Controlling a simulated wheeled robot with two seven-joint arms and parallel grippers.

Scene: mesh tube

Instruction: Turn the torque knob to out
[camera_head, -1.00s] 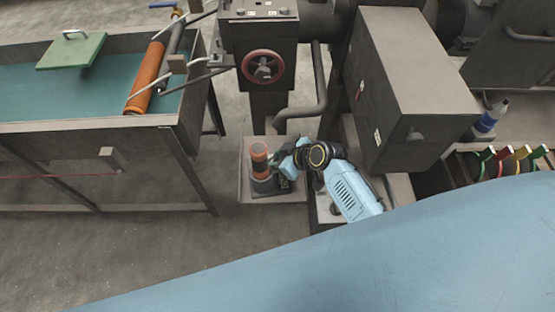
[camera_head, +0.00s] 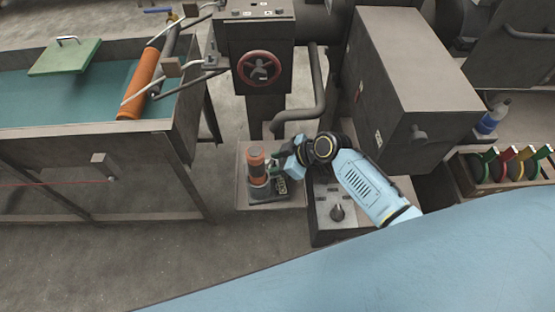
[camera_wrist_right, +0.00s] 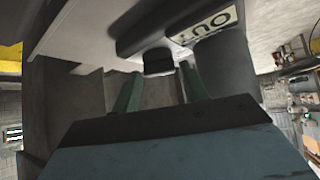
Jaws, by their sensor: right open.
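In the head view my right gripper (camera_head: 274,170) is at the right side of a short upright post with an orange band (camera_head: 257,165) on a low base. In the right wrist view the gripper's two green fingers (camera_wrist_right: 158,78) are apart. A small black block (camera_wrist_right: 158,62) shows between and just beyond their tips; I cannot tell whether they touch it. It joins a dark rounded body (camera_wrist_right: 150,30) bearing a pale plate (camera_wrist_right: 205,24) with upside-down letters, partly cut off, that look like "OUT". I cannot tell for sure which part is the torque knob. My left gripper is not in view.
A grey box with a black knob (camera_head: 337,212) stands right of the post, under my right arm. A red handwheel (camera_head: 260,67) is on the machine behind. A bent pipe (camera_head: 318,95) and large cabinet (camera_head: 415,85) are close by. A teal-lined trough (camera_head: 60,125) stands left.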

